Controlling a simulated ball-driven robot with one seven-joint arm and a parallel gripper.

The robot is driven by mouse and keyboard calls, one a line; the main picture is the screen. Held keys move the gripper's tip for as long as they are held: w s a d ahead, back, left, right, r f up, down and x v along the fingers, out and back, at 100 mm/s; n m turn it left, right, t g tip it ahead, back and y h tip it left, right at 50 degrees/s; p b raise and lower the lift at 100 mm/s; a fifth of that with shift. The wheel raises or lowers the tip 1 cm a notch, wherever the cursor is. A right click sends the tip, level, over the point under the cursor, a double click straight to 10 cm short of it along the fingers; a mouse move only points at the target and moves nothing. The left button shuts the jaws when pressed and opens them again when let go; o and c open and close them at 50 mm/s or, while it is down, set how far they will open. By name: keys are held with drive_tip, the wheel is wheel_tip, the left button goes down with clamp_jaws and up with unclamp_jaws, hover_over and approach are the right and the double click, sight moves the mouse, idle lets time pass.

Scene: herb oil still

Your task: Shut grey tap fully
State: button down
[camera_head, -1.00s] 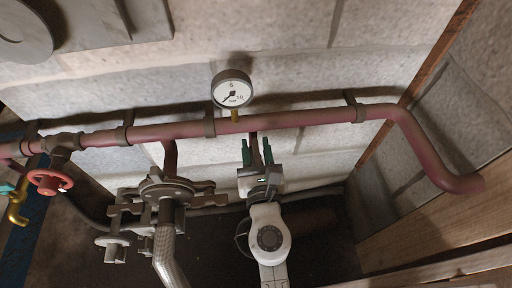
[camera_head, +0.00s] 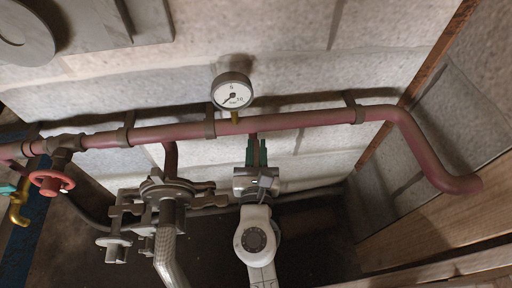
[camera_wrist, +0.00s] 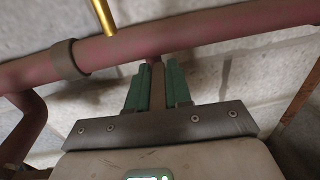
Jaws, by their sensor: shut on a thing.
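A narrow grey-brown bar (camera_wrist: 157,88) hangs below the red pipe and looks like the lever of the grey tap. It also shows in the head view (camera_head: 254,148), under the pipe and below the gauge. My gripper (camera_head: 257,148) has green fingers, one on each side of this bar. In the wrist view my gripper (camera_wrist: 160,72) is shut on the bar, with the pipe just beyond the fingertips. The tap's body and the bar's lower end are hidden by my gripper.
The red pipe (camera_head: 300,119) runs along the block wall with a round gauge (camera_head: 232,92) above it. A grey valve assembly (camera_head: 167,192) stands left of my arm. A red handwheel (camera_head: 51,183) and brass spout (camera_head: 18,208) are far left. Wooden boards (camera_head: 440,240) lie right.

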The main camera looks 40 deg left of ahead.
drive_tip(key=m+t+h+p, duration=0.1)
drive_tip(key=m+t+h, duration=0.2)
drive_tip(key=m+h, duration=0.1)
drive_tip(key=shift+r+h+p, duration=0.1)
drive_tip(key=shift+h+p, duration=0.3)
drive_tip(key=shift+h, duration=0.2)
drive_tip(key=shift+w+d+m+t+h+p, duration=0.15)
drive_tip(key=shift+m+t+h, duration=0.25)
drive_tip(key=shift+m+h, duration=0.65)
drive_tip(key=shift+s+d+m+t+h+p, duration=0.15)
drive_tip(key=shift+m+t+h, duration=0.35)
drive_tip(key=shift+h, duration=0.95)
drive_tip(key=shift+w+m+h, duration=0.1)
drive_tip(key=shift+m+h, duration=0.25)
drive_tip(key=shift+h, duration=0.05)
drive_tip(key=c, duration=1.1)
unclamp_jaws()
